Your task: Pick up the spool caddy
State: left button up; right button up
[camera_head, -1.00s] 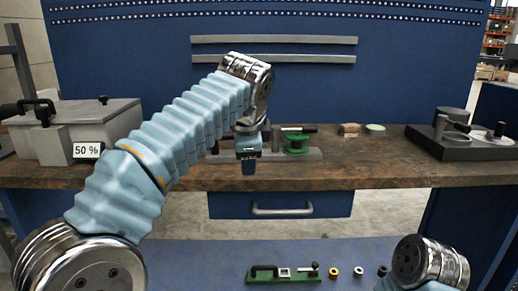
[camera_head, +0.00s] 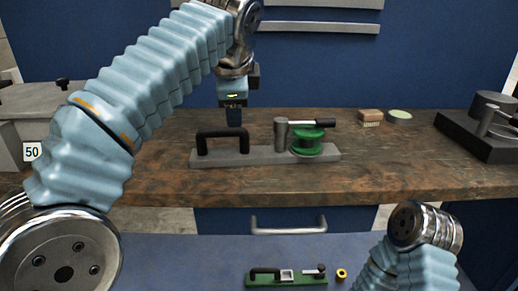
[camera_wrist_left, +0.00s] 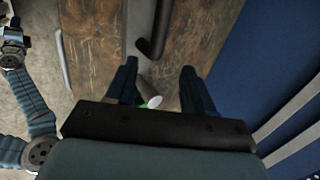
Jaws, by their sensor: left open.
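The spool caddy is a long grey base (camera_head: 265,156) on the wooden bench, with a black arched handle (camera_head: 222,133) at its left end. A grey post with a black-tipped lever and a green spool (camera_head: 308,143) stand at its right. My left gripper (camera_head: 235,118) is open and empty, pointing down above and apart from the handle. In the left wrist view, its spread fingers (camera_wrist_left: 160,88) show with the black handle (camera_wrist_left: 152,38) beyond them, and the pale post top (camera_wrist_left: 152,100) between them. My right gripper is out of view; only my right arm shows.
The wooden bench (camera_head: 150,180) has a grey box at the left, a small wooden block (camera_head: 370,117) and round tin (camera_head: 398,116) behind right, and a dark fixture (camera_head: 485,132) far right. A green tray (camera_head: 287,277) lies on the nearer blue surface.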

aim_at(233, 129)
pick_arm(q)
jog(key=x, duration=0.6)
jog(key=b+x, duration=0.1)
jog(key=x, duration=0.3)
jog(key=shift+s+a+f, duration=0.1)
jog(key=shift+s+a, duration=0.15)
jog(key=shift+a, duration=0.15)
grip_shut()
dwell(0.8)
